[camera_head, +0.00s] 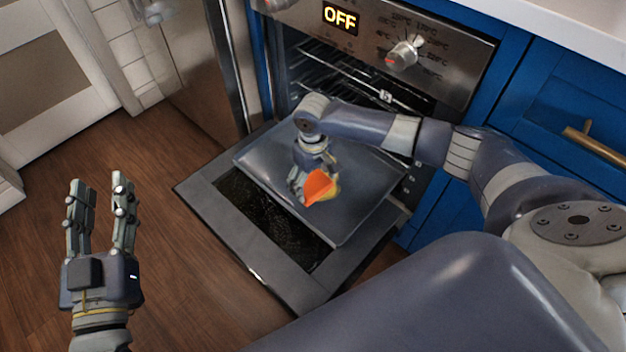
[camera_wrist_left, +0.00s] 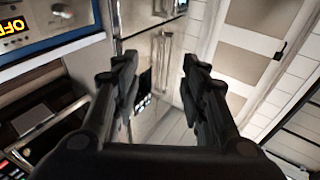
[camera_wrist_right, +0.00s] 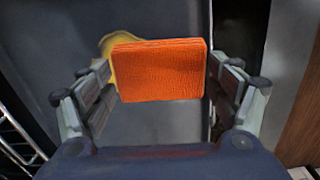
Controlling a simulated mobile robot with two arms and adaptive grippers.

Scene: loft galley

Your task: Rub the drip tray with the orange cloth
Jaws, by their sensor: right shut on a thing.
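The drip tray (camera_head: 356,214) is a grey flat tray resting over the opened oven door. My right gripper (camera_head: 312,190) is over the tray, shut on the orange cloth (camera_head: 319,186). In the right wrist view the orange cloth (camera_wrist_right: 158,72) is a folded block between the fingers. A yellowish patch (camera_wrist_right: 108,46) shows on the tray beside the cloth. Whether the cloth touches the tray I cannot tell. My left gripper (camera_head: 98,190) is open and empty above the floor at the left; its spread fingers also show in the left wrist view (camera_wrist_left: 158,75).
The oven door (camera_head: 225,228) hangs open below the tray. A wire rack (camera_head: 340,72) shows inside the oven. The oven display (camera_head: 340,17) reads OFF. Blue cabinets (camera_head: 560,100) stand at the right. Wooden floor (camera_head: 160,190) is clear at the left.

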